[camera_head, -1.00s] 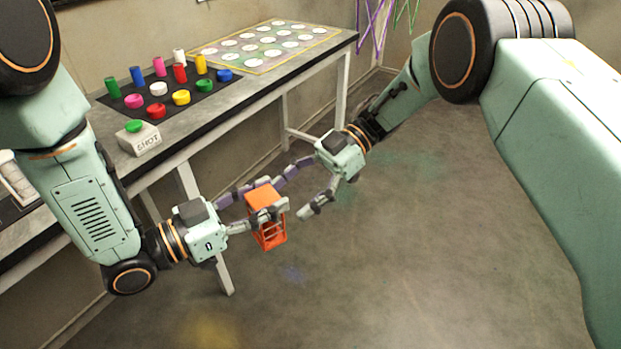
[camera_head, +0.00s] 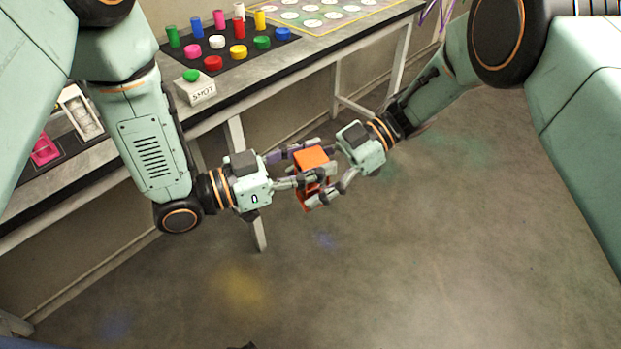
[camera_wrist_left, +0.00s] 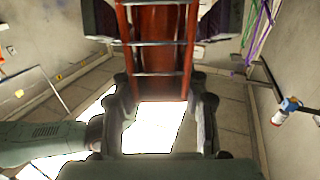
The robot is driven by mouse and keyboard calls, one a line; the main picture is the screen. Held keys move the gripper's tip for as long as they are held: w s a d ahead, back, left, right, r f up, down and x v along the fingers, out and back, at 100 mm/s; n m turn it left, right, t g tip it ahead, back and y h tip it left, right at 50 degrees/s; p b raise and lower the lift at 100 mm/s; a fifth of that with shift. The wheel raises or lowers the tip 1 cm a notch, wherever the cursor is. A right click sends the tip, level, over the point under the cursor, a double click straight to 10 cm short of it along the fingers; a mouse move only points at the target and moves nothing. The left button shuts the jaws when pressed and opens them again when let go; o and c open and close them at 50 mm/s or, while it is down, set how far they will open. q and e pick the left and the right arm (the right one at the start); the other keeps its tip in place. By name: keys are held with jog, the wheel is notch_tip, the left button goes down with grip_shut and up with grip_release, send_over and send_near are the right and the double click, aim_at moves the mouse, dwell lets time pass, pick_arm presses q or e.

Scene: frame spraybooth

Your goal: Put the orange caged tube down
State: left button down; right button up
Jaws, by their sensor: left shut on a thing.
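The orange caged tube (camera_head: 313,160) is in mid-air in front of the table, between my two grippers. My left gripper (camera_head: 303,172) comes from the left and is shut on it. In the left wrist view the tube (camera_wrist_left: 160,45) stands between the fingers, its red-orange bars and thin cross-rings showing. My right gripper (camera_head: 318,172) comes from the right, its fingers on either side of the tube. Its purple pads flank the tube at the top of the wrist view. Whether they press on it I cannot tell. The fingers hide part of the tube.
The table (camera_head: 225,112) runs behind, with a black mat (camera_head: 190,62) of coloured cylinders and discs, a SHOT box (camera_head: 198,92) with a green button, and a sheet of circles (camera_head: 332,14). A white tray (camera_head: 66,98) and pink item (camera_head: 45,150) lie left. The floor in front is clear.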

jog(key=c, duration=1.2)
pick_arm(q)
jog(key=c, duration=0.6)
grip_release()
jog(key=shift+a, duration=0.1)
